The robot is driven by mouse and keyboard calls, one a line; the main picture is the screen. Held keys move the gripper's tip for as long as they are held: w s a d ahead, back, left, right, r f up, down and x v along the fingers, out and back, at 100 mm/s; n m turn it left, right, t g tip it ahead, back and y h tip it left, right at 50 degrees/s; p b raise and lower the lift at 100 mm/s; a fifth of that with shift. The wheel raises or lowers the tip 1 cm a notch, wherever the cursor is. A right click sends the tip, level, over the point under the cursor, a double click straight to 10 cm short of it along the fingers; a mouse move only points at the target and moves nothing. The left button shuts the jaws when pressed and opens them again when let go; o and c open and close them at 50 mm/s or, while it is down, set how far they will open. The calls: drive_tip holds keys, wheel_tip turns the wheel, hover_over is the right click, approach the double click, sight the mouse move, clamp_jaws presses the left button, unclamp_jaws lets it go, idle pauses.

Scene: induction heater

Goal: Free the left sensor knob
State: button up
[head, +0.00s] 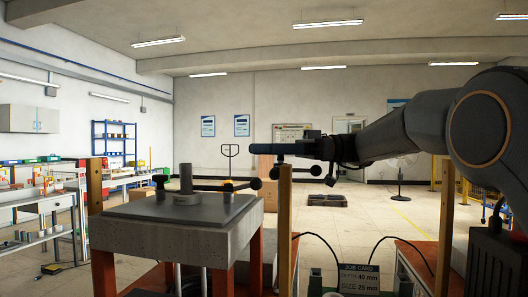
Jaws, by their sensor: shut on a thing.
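The grey heater block (175,235) stands on red legs at the left, with a dark top plate and an upright grey cylinder (186,180) on it. A tan post (285,225) rises at its right front. My gripper (276,151) reaches in from the right, level, at the top of this post. It is shut on a small dark part at the post top, apparently the left sensor knob; the fingers mostly hide it. A dark bar with round black ends (256,183) runs beside the cylinder.
Other tan posts stand at the left (95,185) and right (446,225). A job card (358,280) reads depth 40 mm, size 25 mm. Black cables arch near it. Shelves and a bench line the left wall. Open floor lies behind the heater.

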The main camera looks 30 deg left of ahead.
drive_tip(key=o, duration=1)
drive_tip(key=v, duration=0.7)
drive_tip(key=shift+w+d, duration=0.2)
drive_tip(key=shift+d, duration=0.1)
